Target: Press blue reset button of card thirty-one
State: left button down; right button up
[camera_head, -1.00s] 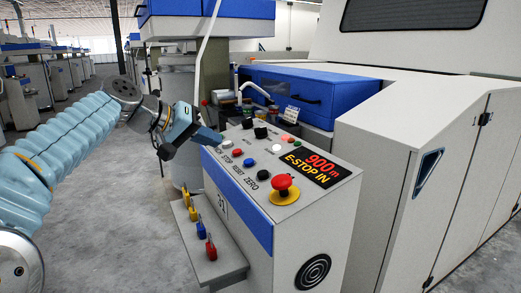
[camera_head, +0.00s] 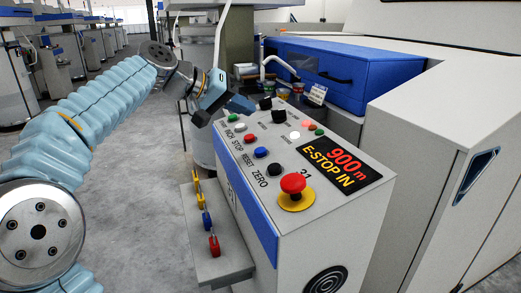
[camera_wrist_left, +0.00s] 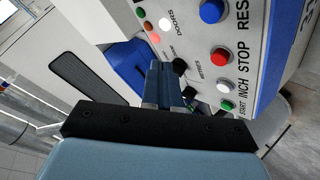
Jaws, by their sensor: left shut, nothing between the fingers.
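The blue reset button (camera_head: 261,153) sits on the sloped control panel (camera_head: 225,140), between the red stop button (camera_head: 249,138) and the black zero button (camera_head: 274,169). The panel bears the number 31. The blue button also shows at the top of the left wrist view (camera_wrist_left: 212,11). My left gripper (camera_head: 240,104) is shut and empty, above the panel's far end near the green start button (camera_head: 232,117) and the black selectors. It is apart from the blue button. Its fingers (camera_wrist_left: 160,78) point across the panel in the left wrist view. My right gripper is not in view.
A red mushroom emergency stop (camera_head: 293,183) with a yellow base stands near the blue button. The display (camera_head: 340,163) reads "900 m E-STOP IN". Black selector knobs (camera_head: 279,116) stand up close to my gripper. A shelf (camera_head: 222,262) with coloured tags juts out at the left.

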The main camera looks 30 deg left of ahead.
pick_arm(q)
jog(key=b, duration=0.3)
send_over(261, 152)
jog(key=s+a, duration=0.1)
jog(key=a, duration=0.2)
jog(key=f, duration=0.6)
jog(key=shift+s+d+f, duration=0.1)
jog(key=shift+d, duration=0.15)
jog(key=shift+w+d+f+b, duration=0.2)
jog(key=shift+f+b, duration=0.35)
jog(key=shift+f, duration=0.15)
jog(key=shift+f, duration=0.1)
jog(key=shift+w+f+b, duration=0.1)
jog(key=shift+f+b, duration=0.2)
jog(key=shift+b, duration=0.1)
jog(key=shift+d+f+b, duration=0.15)
jog(key=shift+f+b, duration=0.25)
jog(key=shift+f, duration=0.1)
dwell(0.8)
jog(key=shift+r, duration=0.15)
jog(key=shift+r+p, duration=0.7)
jog(key=shift+r, duration=0.05)
